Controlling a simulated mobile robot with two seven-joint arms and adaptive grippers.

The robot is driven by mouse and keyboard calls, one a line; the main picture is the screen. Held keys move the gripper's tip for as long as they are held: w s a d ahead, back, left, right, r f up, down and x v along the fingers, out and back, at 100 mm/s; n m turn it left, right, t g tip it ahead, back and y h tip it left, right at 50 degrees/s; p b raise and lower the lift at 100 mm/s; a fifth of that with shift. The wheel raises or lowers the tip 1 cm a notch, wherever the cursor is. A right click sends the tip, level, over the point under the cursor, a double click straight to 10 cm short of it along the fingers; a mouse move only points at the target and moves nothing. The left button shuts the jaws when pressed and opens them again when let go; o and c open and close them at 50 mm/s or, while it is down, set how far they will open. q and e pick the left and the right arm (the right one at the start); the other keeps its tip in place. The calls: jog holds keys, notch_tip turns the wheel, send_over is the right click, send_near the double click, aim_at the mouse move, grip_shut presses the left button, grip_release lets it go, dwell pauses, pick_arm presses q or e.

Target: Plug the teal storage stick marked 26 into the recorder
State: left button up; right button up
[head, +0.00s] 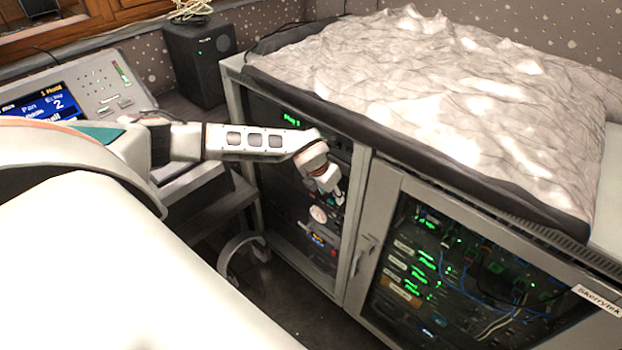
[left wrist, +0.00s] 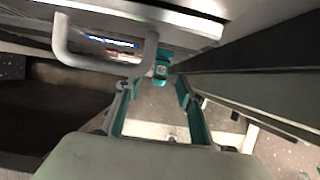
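My left gripper (head: 338,196) reaches into the open left bay of the rack. In the left wrist view its two teal-padded fingers (left wrist: 160,88) stand apart. A small teal stick (left wrist: 162,68) shows just beyond and between the fingertips, with gaps on both sides. It has a pale mark that is too small to read. The stick is against the edge of a grey front panel (left wrist: 190,25), which may be the recorder; I cannot tell how far in it sits. In the head view the gripper hides most of this spot. My right gripper is not in view.
A grey handle (left wrist: 105,55) sticks out from the panel close to the left finger. The rack's glass door (head: 470,270) stands to the right of the bay. A black speaker (head: 200,60) and a console (head: 95,85) are at left.

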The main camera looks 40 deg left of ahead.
pick_arm(q)
jog(key=s+a+r, duration=0.1)
jog(key=s+r, duration=0.2)
jog(key=s, duration=1)
jog(key=shift+s, duration=0.1)
